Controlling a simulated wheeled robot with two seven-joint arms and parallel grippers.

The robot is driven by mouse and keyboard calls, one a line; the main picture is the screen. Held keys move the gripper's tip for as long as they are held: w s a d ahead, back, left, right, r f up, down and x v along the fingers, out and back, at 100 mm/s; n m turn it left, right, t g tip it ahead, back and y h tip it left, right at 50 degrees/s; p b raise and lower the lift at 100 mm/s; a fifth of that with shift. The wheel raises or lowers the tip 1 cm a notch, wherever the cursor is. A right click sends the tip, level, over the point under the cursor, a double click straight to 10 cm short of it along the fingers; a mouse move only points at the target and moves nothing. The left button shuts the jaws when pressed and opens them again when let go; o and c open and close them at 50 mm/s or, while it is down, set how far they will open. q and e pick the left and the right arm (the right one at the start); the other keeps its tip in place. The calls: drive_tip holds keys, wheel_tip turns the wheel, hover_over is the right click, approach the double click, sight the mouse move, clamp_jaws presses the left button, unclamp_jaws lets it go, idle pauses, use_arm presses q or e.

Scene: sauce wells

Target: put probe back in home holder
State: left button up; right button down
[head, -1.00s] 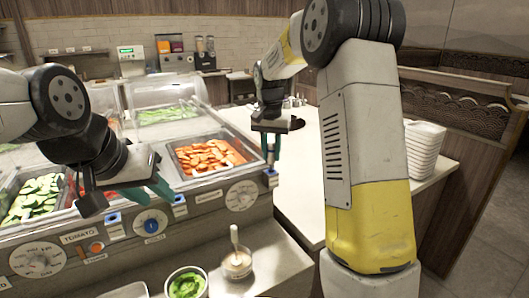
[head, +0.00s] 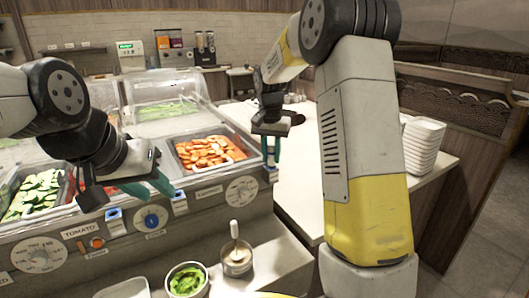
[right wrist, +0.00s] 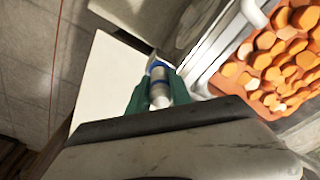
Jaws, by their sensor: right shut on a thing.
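My right gripper (head: 271,151) hangs upright at the right end of the food counter, beside the carrot pan. In the right wrist view its green fingers (right wrist: 157,93) are shut on the probe (right wrist: 159,92), a pale cylinder with a blue band near its end. My left gripper (head: 152,187) is open and empty above the counter front.
The carrot pan (head: 229,144) and cucumber pan (head: 36,192) are set into the counter. A sauce cup (head: 237,262) with a utensil and a bowl of greens (head: 186,281) stand on the lower ledge. Stacked white trays (head: 422,145) stand on the right side counter.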

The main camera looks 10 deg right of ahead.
idle(0.4)
drive_tip(key=c, duration=1.1)
unclamp_jaws()
drive_tip(key=r, duration=0.5)
drive_tip(key=s+r, duration=0.1)
drive_tip(key=r, duration=0.1)
drive_tip(key=shift+a+r, duration=0.15)
drive_tip(key=s+d+r+n+t+y, duration=0.1)
drive_tip(key=s+r, duration=0.2)
drive_tip(key=s, duration=0.4)
drive_tip(key=s+d+r+n+t+y, duration=0.1)
drive_tip(key=s+r, duration=0.2)
drive_tip(key=s, duration=0.4)
drive_tip(key=s+f+n+t, duration=0.3)
drive_tip(key=s, duration=1.1)
drive_tip(key=shift+s+y, duration=0.35)
drive_tip(key=shift+y, duration=0.05)
